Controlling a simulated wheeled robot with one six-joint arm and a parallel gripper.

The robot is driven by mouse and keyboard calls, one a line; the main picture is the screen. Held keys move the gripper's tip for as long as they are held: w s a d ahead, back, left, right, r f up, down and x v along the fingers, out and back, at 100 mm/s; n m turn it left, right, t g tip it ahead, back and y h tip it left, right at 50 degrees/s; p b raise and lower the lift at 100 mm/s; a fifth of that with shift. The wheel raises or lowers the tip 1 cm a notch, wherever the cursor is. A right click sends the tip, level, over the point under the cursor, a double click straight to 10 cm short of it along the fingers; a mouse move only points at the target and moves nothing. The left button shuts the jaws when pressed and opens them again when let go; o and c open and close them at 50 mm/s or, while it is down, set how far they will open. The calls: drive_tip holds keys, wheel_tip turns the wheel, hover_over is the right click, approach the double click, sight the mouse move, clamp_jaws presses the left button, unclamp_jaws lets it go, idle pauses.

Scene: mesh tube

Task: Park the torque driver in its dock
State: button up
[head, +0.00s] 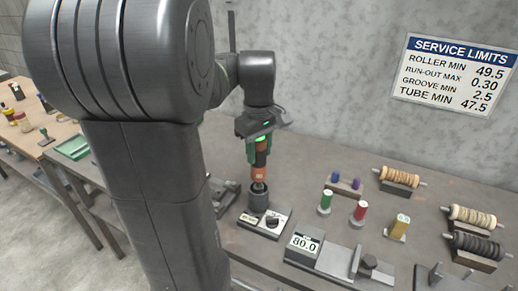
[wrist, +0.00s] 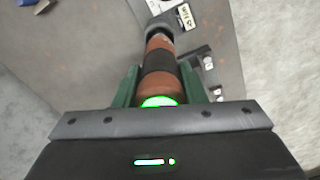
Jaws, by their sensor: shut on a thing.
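The torque driver (head: 260,174) is orange-brown with a black band and stands about upright in the head view. My gripper (head: 259,153) has green fingers and is shut on its upper part. In the wrist view the driver (wrist: 160,62) runs away from between the fingers (wrist: 160,90), with a green-lit end near the palm. A dark round cup, seemingly the dock (head: 258,203), is right below the driver. The driver's narrow lower end is at the cup's mouth; I cannot tell how deep it sits. The cup also shows in the wrist view (wrist: 159,24).
A light panel with a dark knob (head: 271,222) is beside the cup. A gauge reading 80.0 (head: 304,244) stands to its right. Green (head: 326,202) and red (head: 359,212) bottles, a yellow block (head: 400,226) and several rollers on stands (head: 399,178) occupy the bench's right side.

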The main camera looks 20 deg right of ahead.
sight(259, 166)
drive_tip(key=shift+f+b, duration=1.75)
drive_tip(key=shift+f, duration=1.1)
idle(2.2)
drive_tip(key=o, duration=1.2)
drive_tip(key=shift+o, duration=0.2)
wheel_tip(259, 166, up, 14)
drive_tip(key=shift+f+p, duration=0.1)
drive_tip(key=shift+p, duration=0.2)
drive_tip(key=shift+f, duration=0.1)
wheel_tip(259, 166, down, 14)
drive_tip(key=shift+r+b, duration=0.2)
drive_tip(key=shift+b, duration=0.1)
drive_tip(key=shift+r, duration=0.15)
